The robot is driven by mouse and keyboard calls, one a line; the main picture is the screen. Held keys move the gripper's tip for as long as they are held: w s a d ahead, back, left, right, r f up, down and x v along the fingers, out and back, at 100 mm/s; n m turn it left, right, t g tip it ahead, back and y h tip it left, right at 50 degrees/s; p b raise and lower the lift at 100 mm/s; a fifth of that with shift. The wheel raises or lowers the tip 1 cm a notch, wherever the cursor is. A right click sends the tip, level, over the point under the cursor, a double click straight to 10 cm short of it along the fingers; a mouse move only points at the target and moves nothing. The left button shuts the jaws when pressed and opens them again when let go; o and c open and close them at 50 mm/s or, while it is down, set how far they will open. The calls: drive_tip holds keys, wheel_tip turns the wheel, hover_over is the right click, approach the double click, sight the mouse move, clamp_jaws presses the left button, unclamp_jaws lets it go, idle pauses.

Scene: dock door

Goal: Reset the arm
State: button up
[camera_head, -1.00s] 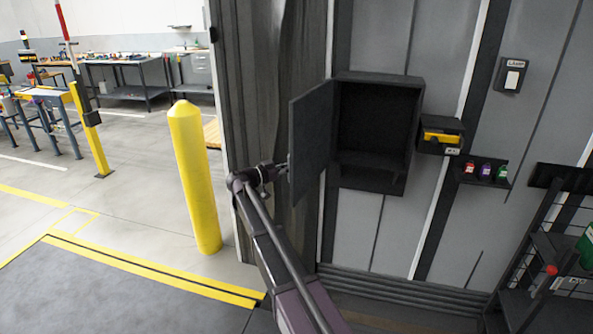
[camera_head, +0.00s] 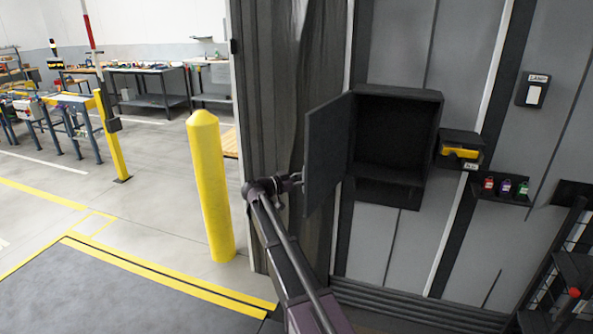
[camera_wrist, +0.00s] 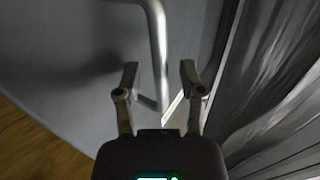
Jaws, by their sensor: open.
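My gripper (camera_head: 290,181) is at the end of my arm, just left of the open door (camera_head: 328,153) of a dark wall cabinet (camera_head: 437,101). In the wrist view, my gripper (camera_wrist: 160,85) has its two fingers apart. A grey metal bar handle (camera_wrist: 159,45) on the door's face runs down toward the gap between the fingers. I cannot tell whether the fingers touch the handle. The cabinet interior looks empty. The door stands swung out to the left.
A yellow bollard (camera_head: 211,190) stands left of my arm. A dark curtain (camera_head: 268,80) hangs behind my gripper. Right of the cabinet are a small box with a yellow item (camera_head: 461,152), a shelf with small coloured items (camera_head: 503,199), a lamp switch (camera_head: 533,93) and a dark rack (camera_head: 560,290).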

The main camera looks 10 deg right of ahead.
drive_tip(key=w+a+r+n+t+y, duration=0.2)
drive_tip(key=a+r+n+t+y, duration=0.2)
drive_tip(key=a+n+t+y, duration=1)
drive_tip(key=s+a+f+n+g+y, duration=0.3)
drive_tip(key=s+a+f+n+y, duration=0.1)
drive_tip(key=s+f+y, duration=0.3)
drive_tip(key=s+d+f+g, duration=0.2)
drive_tip(key=s+f+g, duration=0.5)
drive_tip(key=s+f, duration=0.4)
drive_tip(key=s+d+f+m+g+h, duration=0.1)
drive_tip(key=s+d+g, duration=0.1)
drive_tip(key=s, duration=0.4)
drive_tip(key=s+d+f+g+h, duration=0.1)
drive_tip(key=s+d+f+g, duration=0.1)
drive_tip(key=s, duration=0.3)
drive_tip(key=s+d+f+m+g+h, duration=0.1)
drive_tip(key=s+d+g, duration=0.1)
drive_tip(key=s+g, duration=0.2)
drive_tip(key=s, duration=0.2)
drive_tip(key=shift+s+d+f+m, duration=0.2)
drive_tip(key=shift+s+f+m, duration=0.1)
drive_tip(key=shift+s, duration=0.1)
